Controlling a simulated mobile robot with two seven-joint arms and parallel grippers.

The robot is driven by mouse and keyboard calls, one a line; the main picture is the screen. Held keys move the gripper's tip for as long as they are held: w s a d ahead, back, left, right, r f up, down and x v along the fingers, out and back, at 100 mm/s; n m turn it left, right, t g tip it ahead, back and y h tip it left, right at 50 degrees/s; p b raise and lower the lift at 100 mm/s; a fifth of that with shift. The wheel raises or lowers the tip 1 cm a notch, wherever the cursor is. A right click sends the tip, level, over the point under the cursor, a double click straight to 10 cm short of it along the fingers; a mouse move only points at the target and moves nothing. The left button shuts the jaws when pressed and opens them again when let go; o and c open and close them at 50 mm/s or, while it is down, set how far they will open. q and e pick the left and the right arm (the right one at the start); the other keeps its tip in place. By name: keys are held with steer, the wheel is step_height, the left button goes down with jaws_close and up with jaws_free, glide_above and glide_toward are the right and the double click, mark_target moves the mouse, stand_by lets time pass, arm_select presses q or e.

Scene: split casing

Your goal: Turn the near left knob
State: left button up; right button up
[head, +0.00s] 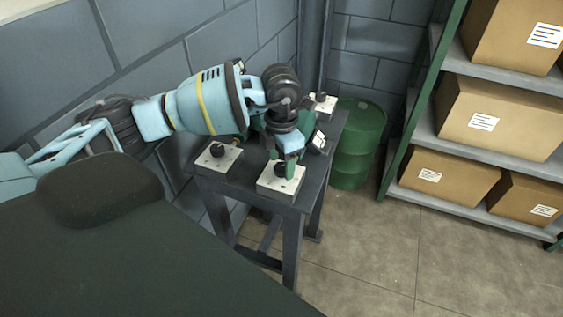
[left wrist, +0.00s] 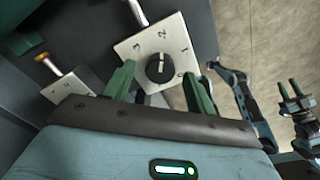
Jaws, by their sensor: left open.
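A white plate (head: 280,187) with a black knob (head: 283,170) sits at the table's front right corner in the head view. My left gripper (head: 281,158) is open over this knob, fingers down. In the left wrist view the knob (left wrist: 159,68) lies between the two green fingers, with a gap on each side. Its plate (left wrist: 183,42) carries the marks 0, 1, 2 and 3, and the knob's white line points roughly toward 2. Another black knob (head: 220,150) on a white plate is at the front left in the head view. My right gripper (left wrist: 302,95) shows small in the left wrist view.
The dark table (head: 240,184) holds another white plate with a knob (head: 321,101) at the back and a small device (head: 317,142) at its right edge. A green drum (head: 357,145) and shelves of boxes (head: 497,118) stand to the right. A wall is behind.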

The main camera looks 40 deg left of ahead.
arm_select(q)
steer(key=shift+f, duration=0.6)
steer(key=c, duration=1)
steer(key=shift+m, duration=0.3)
